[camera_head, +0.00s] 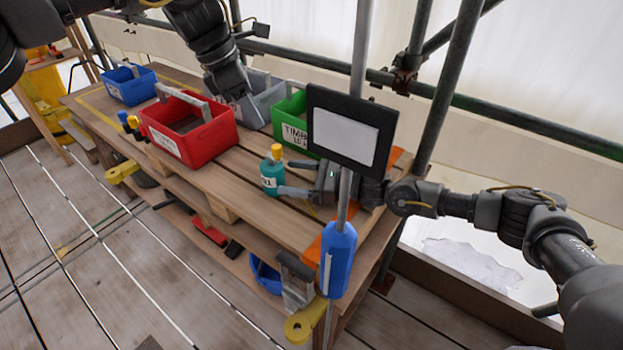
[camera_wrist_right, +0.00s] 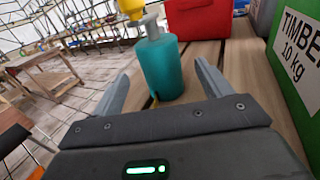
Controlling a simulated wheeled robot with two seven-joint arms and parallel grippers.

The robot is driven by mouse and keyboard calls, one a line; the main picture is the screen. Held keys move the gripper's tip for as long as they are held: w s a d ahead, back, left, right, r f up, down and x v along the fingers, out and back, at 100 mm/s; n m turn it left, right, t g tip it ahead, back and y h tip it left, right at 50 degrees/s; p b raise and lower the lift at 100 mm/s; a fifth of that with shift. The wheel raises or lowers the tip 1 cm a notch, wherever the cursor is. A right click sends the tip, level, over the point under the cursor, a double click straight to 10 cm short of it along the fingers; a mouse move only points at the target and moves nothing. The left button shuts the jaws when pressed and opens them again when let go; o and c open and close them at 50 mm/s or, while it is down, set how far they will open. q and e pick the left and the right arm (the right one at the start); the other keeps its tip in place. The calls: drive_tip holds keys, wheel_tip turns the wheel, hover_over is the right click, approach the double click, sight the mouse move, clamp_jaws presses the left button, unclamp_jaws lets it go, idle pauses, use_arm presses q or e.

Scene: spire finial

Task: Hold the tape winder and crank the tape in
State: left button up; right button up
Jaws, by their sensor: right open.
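I cannot clearly identify a tape winder. A yellow piece with a dark round part (camera_head: 122,171) sits at the bench's left edge, and a yellow piece with a grey block (camera_head: 303,322) is at the front corner. My right gripper (camera_head: 290,178) is open over the bench, with its fingers on either side of a teal bottle with a yellow cap (camera_head: 268,177). In the right wrist view the bottle (camera_wrist_right: 161,67) stands upright between the fingers, apart from both. My left gripper (camera_head: 243,104) points down at the grey crate; its fingers are not clear.
A red crate (camera_head: 191,137), blue crate (camera_head: 131,86), grey crate (camera_head: 268,97) and green crate (camera_head: 291,127) stand on the wooden bench (camera_head: 235,205). A pole carrying a dark-framed panel (camera_head: 343,138) and a blue sleeve (camera_head: 338,262) stands in front. Scaffold tubes run behind.

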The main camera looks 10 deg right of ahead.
sight(273, 174)
drive_tip(key=x, duration=0.5)
drive_tip(key=shift+w+a, duration=0.1)
drive_tip(key=shift+a, duration=0.2)
drive_tip(key=c, duration=1.1)
drive_tip(key=shift+c, duration=0.2)
